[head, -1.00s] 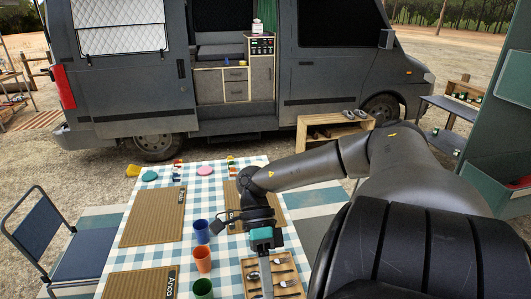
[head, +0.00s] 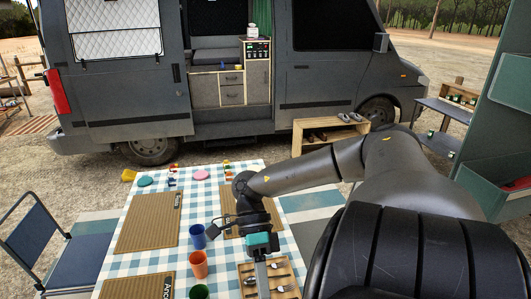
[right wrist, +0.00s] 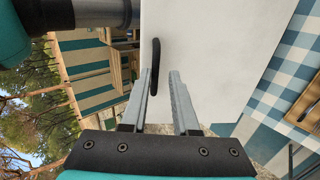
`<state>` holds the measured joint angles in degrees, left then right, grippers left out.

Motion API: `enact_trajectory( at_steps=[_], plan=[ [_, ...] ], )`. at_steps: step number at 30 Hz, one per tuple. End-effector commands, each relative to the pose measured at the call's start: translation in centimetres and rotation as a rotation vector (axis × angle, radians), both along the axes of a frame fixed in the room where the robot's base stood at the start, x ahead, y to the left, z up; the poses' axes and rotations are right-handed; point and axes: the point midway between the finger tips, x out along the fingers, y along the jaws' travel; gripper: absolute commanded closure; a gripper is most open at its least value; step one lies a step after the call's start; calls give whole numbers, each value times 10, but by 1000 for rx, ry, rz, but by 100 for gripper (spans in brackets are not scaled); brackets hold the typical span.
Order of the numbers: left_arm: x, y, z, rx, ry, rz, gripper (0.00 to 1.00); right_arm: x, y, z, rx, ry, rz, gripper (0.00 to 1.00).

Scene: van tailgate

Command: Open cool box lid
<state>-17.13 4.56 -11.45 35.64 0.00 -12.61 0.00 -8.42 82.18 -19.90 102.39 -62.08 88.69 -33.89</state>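In the right wrist view, a plain white panel (right wrist: 215,50) with a black bar handle (right wrist: 156,68) fills the middle; I take it for the cool box. No cool box is recognisable in the head view. My right gripper (right wrist: 161,75) is open, its two metal fingers pointing at the panel. The handle appears between the fingers, closer to the left finger; contact cannot be told. In the head view my right arm comes in from the right, with the gripper (head: 262,280) pointing down in front of the cutlery tray. My left gripper is not in view.
A table with a checked cloth (head: 215,185) carries brown mats (head: 150,222), a cutlery tray (head: 285,280), and blue (head: 198,237), orange (head: 198,264) and green (head: 199,292) cups. A blue chair (head: 38,235) stands left. The van (head: 120,100) is behind.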

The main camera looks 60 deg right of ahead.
Motion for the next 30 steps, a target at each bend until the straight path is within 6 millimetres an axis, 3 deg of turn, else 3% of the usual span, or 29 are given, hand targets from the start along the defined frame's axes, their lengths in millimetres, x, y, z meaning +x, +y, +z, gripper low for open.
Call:
enact_trajectory(
  at_steps=[4,14,30],
  plan=[
    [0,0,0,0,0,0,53,0,0,1,1,0,1,58],
    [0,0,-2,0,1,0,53,3,-3,4,1,0,2,58],
    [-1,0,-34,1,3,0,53,45,-50,60,6,-5,0,58]
  ],
)
